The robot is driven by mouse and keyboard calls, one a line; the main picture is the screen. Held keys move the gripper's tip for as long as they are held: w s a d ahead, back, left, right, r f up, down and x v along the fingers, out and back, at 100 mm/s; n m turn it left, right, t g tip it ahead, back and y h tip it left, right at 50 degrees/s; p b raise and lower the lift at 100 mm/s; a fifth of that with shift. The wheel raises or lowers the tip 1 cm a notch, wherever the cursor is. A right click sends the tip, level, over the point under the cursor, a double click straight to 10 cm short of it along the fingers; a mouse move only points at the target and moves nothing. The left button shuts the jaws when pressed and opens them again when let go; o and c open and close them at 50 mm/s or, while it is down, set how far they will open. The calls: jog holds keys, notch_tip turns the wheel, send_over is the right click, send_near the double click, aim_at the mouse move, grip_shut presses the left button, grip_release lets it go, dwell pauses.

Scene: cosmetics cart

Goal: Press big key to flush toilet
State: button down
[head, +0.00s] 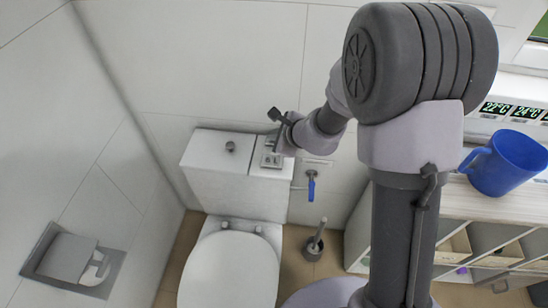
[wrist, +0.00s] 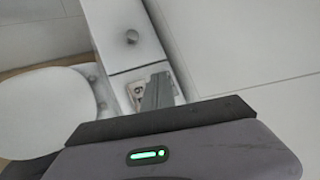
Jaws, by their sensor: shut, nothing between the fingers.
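The white toilet (head: 232,262) stands against the wall with its lid down. On top of its cistern (head: 237,190), at the right end, is a square metallic flush plate (head: 270,161); it also shows in the wrist view (wrist: 137,92). My gripper (head: 277,148) is shut and empty, fingers pointing down at the plate. In the wrist view the grey fingers (wrist: 157,92) cover the middle of the plate. I cannot tell the big key from the small one, or whether the fingertips touch the plate.
A small round knob (head: 230,146) sits on the cistern left of the plate. A blue-handled valve (head: 311,187) and a toilet brush (head: 316,240) are to the right. A blue mug (head: 507,162) stands on a shelf unit (head: 500,205). A paper holder (head: 72,260) is on the left wall.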

jog(key=b, duration=0.6)
send_near(271, 158)
jog(key=w+a, duration=0.1)
jog(key=w+f, duration=0.1)
jog(key=w, duration=0.1)
jog(key=w+a+f, duration=0.1)
jog(key=shift+w+a+f, duration=0.1)
jog(key=shift+w+a, duration=0.15)
jog(key=shift+a, duration=0.1)
jog(key=shift+f+b, duration=0.15)
jog(key=shift+b, duration=0.3)
jog(key=shift+f, duration=0.1)
dwell(0.6)
jog(key=shift+f+b, duration=0.35)
jog(key=shift+b, duration=0.35)
jog(key=shift+f+b, duration=0.9)
jog(key=shift+b, duration=0.15)
dwell(0.7)
jog(key=shift+r, duration=0.15)
jog(key=shift+r+p, duration=0.95)
jog(key=shift+r, duration=0.25)
